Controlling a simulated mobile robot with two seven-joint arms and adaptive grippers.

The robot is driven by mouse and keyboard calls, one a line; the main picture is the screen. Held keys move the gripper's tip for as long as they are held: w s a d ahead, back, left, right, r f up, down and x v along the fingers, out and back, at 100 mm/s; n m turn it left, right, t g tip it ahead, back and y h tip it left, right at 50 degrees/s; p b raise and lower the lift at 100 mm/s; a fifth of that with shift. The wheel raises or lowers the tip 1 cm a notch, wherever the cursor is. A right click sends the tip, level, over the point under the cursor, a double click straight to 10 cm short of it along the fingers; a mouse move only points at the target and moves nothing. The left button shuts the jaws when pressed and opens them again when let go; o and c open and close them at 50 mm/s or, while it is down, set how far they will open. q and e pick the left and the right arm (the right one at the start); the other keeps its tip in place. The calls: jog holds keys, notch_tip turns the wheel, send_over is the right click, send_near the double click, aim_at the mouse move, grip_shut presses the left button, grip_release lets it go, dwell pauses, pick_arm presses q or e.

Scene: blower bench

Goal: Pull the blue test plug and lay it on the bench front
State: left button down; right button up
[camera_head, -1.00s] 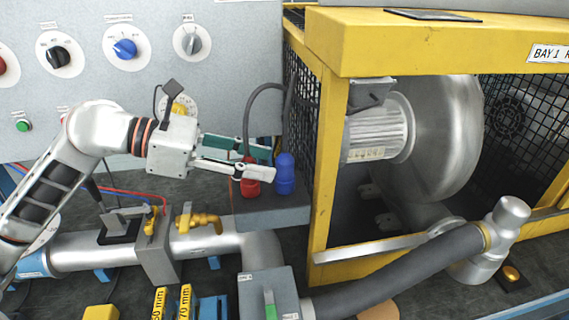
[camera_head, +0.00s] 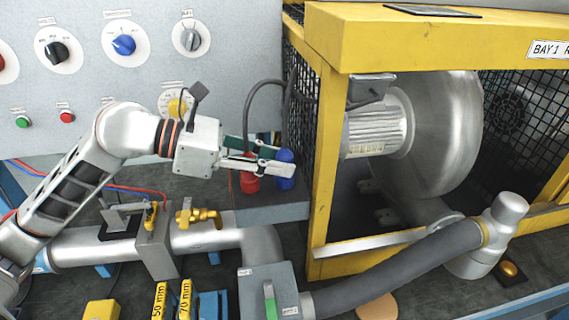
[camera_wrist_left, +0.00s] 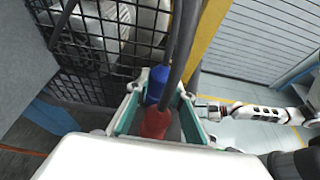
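The blue plug (camera_head: 286,180) stands upright at the right end of a grey block, beside the red plug (camera_head: 249,183). My left gripper (camera_head: 293,162) reaches in from the left with its fingers spread, passing over the red plug to the blue one. In the left wrist view the blue plug (camera_wrist_left: 157,85) is near the fingertips and the red plug (camera_wrist_left: 155,122) is closer, both between the fingers. The fingers look open; I cannot tell whether they touch the blue plug. My right arm shows small at the right of the wrist view, its gripper (camera_wrist_left: 208,110) unclear.
A dark cable (camera_head: 250,100) rises near the red plug and crosses the wrist view. The yellow guard frame (camera_head: 328,150) and its mesh stand close to the right. Pipes with a brass valve (camera_head: 198,214) and a grey box (camera_head: 268,290) lie in front of the block (camera_head: 270,212).

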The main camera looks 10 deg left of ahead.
aim_at(282, 147)
pick_arm(q)
jog(key=shift+r, duration=0.3)
jog(key=shift+r+p, duration=0.35)
jog(key=shift+r, duration=0.05)
dwell(0.6)
jog(key=shift+r+p, duration=0.55)
jog(key=shift+r, duration=0.4)
jog(key=shift+r+p, duration=0.5)
jog(key=shift+r, duration=0.45)
